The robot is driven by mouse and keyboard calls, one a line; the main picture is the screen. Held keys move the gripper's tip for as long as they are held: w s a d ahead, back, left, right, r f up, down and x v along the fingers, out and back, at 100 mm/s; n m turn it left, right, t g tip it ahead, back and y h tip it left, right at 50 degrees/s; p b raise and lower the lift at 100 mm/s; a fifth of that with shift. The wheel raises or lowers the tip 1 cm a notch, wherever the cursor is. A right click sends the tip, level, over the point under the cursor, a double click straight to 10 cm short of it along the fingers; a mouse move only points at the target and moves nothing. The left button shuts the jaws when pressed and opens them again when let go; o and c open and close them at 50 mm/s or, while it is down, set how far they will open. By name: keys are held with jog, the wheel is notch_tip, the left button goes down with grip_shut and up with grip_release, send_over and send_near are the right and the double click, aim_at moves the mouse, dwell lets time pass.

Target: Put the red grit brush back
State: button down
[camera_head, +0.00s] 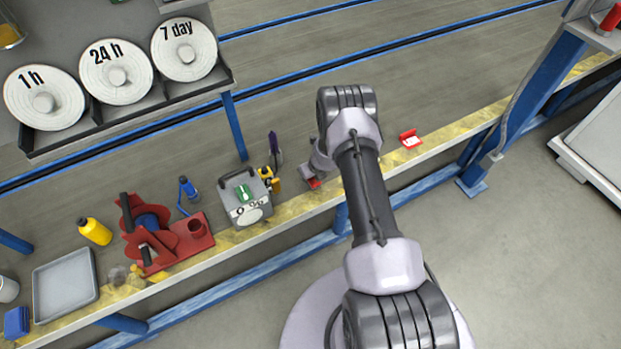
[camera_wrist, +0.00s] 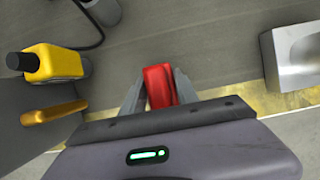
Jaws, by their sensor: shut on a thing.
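The red grit brush shows in the wrist view as a red block (camera_wrist: 158,88) between the two grey fingers. My gripper (camera_wrist: 155,82) is shut on it. In the head view a small piece of red (camera_head: 314,183) shows at the end of my arm, near the yellow front edge of the bench. The rest of the brush is hidden by the fingers and wrist. A red item with a white face (camera_head: 411,139) lies on the bench to the right of my arm; I cannot tell exactly what it is.
A grey box-shaped device (camera_head: 245,197) and a yellow tool (camera_head: 268,178) stand left of my gripper; the yellow tool shows close by in the wrist view (camera_wrist: 52,62). A light grey block (camera_wrist: 292,57) is at the right there. A red stand (camera_head: 180,243) and grey tray (camera_head: 65,287) are farther left.

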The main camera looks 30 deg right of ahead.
jog(key=shift+f+b, duration=0.35)
jog(key=shift+f, duration=0.75)
jog(key=c, duration=0.9)
grip_release()
jog(key=shift+r, duration=0.1)
